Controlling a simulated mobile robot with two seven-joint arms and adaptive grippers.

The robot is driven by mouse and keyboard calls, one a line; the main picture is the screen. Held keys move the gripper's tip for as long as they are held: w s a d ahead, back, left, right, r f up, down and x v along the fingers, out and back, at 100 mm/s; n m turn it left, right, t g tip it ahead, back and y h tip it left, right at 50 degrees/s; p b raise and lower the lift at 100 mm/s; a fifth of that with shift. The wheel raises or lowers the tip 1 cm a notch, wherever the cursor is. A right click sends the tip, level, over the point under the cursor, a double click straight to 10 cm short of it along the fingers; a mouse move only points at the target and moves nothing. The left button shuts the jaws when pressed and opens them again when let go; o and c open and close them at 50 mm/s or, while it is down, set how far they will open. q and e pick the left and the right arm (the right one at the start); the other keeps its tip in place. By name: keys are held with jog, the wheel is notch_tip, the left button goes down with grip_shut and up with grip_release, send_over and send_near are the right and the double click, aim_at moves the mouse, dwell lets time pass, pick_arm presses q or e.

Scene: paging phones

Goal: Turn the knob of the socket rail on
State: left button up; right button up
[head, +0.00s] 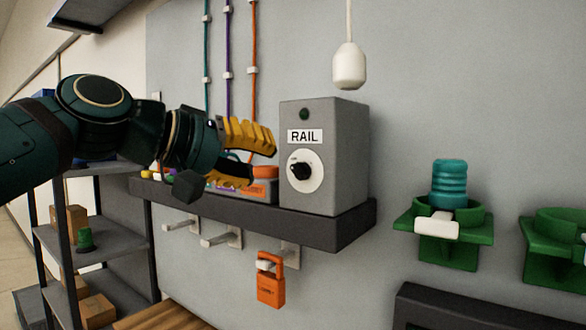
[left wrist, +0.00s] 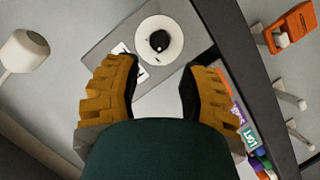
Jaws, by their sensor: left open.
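The socket rail's grey box (head: 350,160) stands on a dark wall shelf and bears a RAIL label. Its black knob (head: 301,168) sits on a white round dial on the front, below a dark green lamp. The knob also shows in the left wrist view (left wrist: 159,41), beyond my fingertips. My left gripper (head: 274,160) has yellow fingers, is open and empty, and is just left of the box in the head view. In the left wrist view the open fingers (left wrist: 155,70) point at the box front, with the knob ahead between them. My right gripper is not in view.
The dark shelf (head: 325,232) carries small coloured items behind my gripper. An orange padlock (head: 270,285) hangs from a hook below. A white pull handle (head: 349,66) hangs above the box. Green holders (head: 447,246) are on the wall at right. A rack (head: 110,255) stands at left.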

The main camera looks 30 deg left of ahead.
aim_at(294, 170)
pick_arm(q)
jog(key=x, duration=0.7)
jog(key=shift+w, duration=0.15)
jog(key=shift+o, duration=0.2)
grip_shut()
